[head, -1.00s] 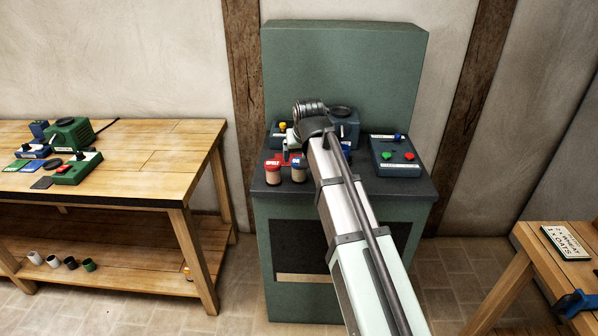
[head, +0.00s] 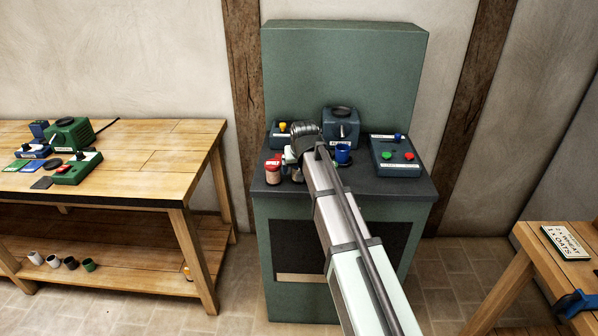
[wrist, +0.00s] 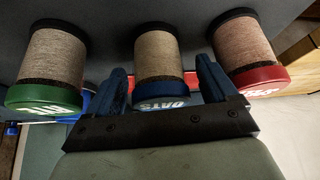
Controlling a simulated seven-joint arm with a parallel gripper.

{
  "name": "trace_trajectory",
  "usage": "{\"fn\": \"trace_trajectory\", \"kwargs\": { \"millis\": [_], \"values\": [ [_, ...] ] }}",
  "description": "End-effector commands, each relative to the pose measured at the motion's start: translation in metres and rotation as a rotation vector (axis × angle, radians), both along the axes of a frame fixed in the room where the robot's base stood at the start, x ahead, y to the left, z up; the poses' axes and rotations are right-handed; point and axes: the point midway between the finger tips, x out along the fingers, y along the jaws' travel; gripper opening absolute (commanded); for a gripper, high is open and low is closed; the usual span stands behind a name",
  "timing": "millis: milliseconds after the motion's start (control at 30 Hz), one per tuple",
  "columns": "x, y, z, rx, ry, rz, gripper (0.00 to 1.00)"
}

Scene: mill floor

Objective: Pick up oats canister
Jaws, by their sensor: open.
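The oats canister, with a blue lid marked OATS (wrist: 160,100) and a tan body (wrist: 158,54), is in the middle of the wrist view. My gripper (wrist: 161,67) is open. Its two blue fingers stand apart on either side of the canister near its lid, and I cannot tell if they touch it. In the head view, my gripper (head: 291,156) is low at the front left of the green cabinet's top. There my wrist mostly hides the oats canister.
A red-lidded canister (wrist: 253,77) stands close on the right in the wrist view, a green-lidded one (wrist: 48,95) on the left. On the cabinet top (head: 370,187) are a blue cup (head: 343,153), a grinder (head: 341,125) and a button box (head: 397,156). The top's front right is bare.

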Motion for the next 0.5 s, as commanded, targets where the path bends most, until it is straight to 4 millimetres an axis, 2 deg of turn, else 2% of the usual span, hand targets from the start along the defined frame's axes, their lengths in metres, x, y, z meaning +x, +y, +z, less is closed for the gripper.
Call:
{"fn": "trace_trajectory", "kwargs": {
  "millis": [100, 367, 500],
  "values": [
    [0.0059, 0.0012, -0.0101, 0.0, 0.0, 0.0, 0.86],
    [0.0064, 0.0012, -0.0118, 0.0, -0.001, 0.0, 0.85],
    [0.0063, 0.0011, -0.0118, 0.0, -0.001, 0.0, 0.71]
  ]
}}
